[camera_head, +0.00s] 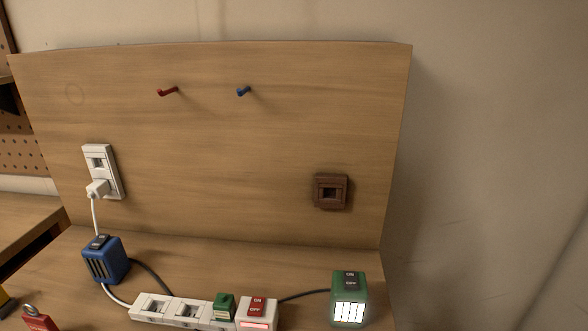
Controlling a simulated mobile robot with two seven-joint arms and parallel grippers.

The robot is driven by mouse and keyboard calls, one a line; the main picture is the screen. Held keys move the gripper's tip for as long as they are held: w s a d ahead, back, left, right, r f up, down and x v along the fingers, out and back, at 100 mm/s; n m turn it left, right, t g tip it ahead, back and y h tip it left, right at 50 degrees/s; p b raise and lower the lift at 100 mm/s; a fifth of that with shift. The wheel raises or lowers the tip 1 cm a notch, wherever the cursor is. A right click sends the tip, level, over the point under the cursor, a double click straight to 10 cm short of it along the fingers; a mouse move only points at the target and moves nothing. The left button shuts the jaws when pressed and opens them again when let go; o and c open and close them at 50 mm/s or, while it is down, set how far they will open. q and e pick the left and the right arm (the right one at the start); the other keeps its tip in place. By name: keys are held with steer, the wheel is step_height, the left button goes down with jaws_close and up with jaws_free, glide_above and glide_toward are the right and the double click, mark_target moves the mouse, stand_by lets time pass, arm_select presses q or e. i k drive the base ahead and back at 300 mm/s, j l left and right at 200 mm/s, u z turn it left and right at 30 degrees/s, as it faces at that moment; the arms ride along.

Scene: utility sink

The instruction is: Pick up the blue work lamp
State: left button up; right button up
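A blue box-shaped lamp (105,260) stands on the wooden bench at the left, below the white wall outlet. It has a dark switch on top and dark upright slots on its front, which looks unlit. A dark cord runs from it to the right, down toward the white power strip. Neither of my grippers is in view.
The white power strip (157,307) holds a green plug (223,305) and has a lit red switch. A green lamp (349,299) glows at the right. A red object (40,321) stands bottom left. Red (167,92) and blue (243,91) pegs stick out of the backboard (220,150).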

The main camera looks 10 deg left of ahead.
mark_target(108, 265)
steer(key=k+j+u, duration=0.1)
steer(key=u, duration=0.25)
steer(key=k+j+u, duration=0.1)
steer(key=u, duration=0.3)
steer(key=j+u, duration=0.35)
